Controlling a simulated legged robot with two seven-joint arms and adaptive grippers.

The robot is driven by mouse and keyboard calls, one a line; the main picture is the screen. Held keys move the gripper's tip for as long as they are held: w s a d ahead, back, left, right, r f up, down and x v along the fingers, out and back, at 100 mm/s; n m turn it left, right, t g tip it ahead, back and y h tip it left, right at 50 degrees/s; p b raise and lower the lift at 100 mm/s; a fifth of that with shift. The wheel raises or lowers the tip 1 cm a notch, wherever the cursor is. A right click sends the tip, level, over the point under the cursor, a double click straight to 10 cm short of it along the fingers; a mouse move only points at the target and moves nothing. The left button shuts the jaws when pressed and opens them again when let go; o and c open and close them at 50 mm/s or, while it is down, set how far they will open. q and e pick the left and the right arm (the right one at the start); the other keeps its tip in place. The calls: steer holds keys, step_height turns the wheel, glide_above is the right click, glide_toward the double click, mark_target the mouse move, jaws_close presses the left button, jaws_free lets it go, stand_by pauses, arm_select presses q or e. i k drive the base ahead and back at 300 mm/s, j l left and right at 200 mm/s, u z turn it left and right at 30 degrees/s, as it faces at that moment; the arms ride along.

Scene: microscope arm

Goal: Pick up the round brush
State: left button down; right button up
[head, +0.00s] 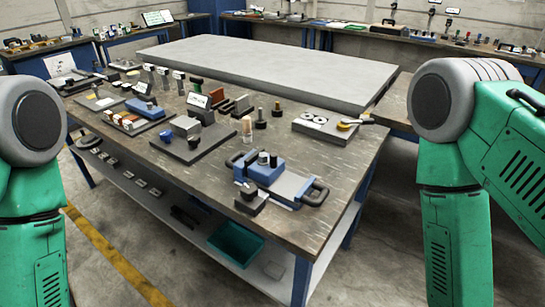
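I cannot clearly make out which item is the round brush. A small upright tan piece (247,126) stands near the middle of the workbench (345,165) and may be a brush. Only green and grey links of my two arms show, at the left and right edges. Neither of my grippers is in view, and no arm part touches the bench items.
A blue fixture with black handles (268,172) and a small dark block (250,198) sit near the front corner. Several blocks and fixtures crowd the bench's left and middle. A teal bin (235,243) is on the lower shelf. A large grey slab (265,68) lies behind.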

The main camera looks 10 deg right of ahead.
mark_target(247, 133)
steer(key=i+j, duration=0.2)
steer(key=j, duration=0.2)
steer(key=i+j, duration=0.2)
steer(key=j, duration=0.15)
steer(key=i+j, duration=0.2)
steer(key=j, duration=0.2)
steer(key=i+j, duration=0.2)
steer(key=j, duration=0.15)
steer(key=z, duration=0.05)
